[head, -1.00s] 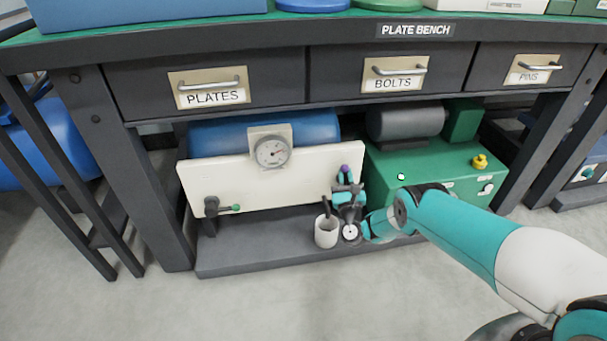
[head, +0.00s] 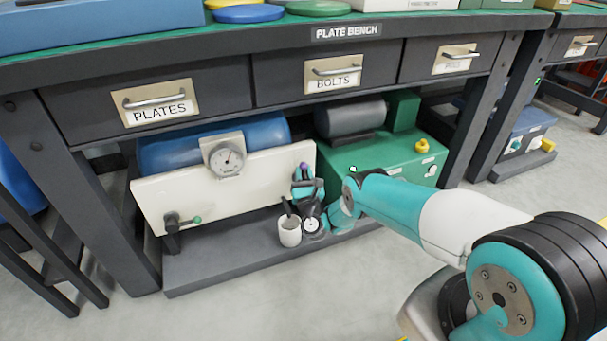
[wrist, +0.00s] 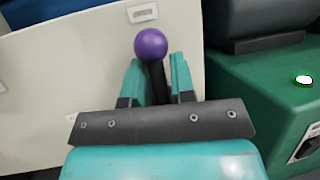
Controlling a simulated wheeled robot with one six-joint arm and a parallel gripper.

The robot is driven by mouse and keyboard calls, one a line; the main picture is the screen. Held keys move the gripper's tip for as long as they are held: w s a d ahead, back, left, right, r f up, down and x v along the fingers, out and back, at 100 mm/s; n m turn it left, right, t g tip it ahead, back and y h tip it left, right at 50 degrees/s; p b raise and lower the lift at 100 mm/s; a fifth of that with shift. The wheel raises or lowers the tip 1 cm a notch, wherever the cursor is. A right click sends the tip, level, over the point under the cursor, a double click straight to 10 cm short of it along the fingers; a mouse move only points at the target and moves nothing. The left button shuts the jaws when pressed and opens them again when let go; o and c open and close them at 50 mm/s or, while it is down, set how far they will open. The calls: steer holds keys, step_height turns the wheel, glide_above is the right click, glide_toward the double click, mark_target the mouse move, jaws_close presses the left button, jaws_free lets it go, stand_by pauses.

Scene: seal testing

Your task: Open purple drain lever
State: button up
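The purple drain lever shows in the wrist view as a purple ball knob (wrist: 151,44) on a dark stem (wrist: 157,82). In the head view the small purple knob (head: 304,166) stands at the right end of the white panel (head: 240,188), under the bench. My gripper (wrist: 158,75) has one teal finger on each side of the stem, just below the knob. Narrow gaps seem to show between stem and fingers, so it looks open around the lever. In the head view my gripper (head: 307,183) is small. The lever's base is hidden.
A white cup (head: 289,232) stands below my gripper. A gauge (head: 226,158) tops the panel. A green box (head: 385,160) stands close on the right. The bench drawers (head: 330,78) overhang from above.

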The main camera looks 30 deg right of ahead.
steer(key=shift+o, duration=1.1)
steer(key=shift+d, duration=0.1)
steer(key=shift+s+a+f+p, duration=0.1)
steer(key=shift+s+a+p, duration=0.15)
steer(key=shift+s+p, duration=0.35)
steer(key=p+v, duration=0.6)
steer(key=v, duration=1)
steer(key=shift+s+f, duration=0.1)
steer(key=shift+f, duration=0.05)
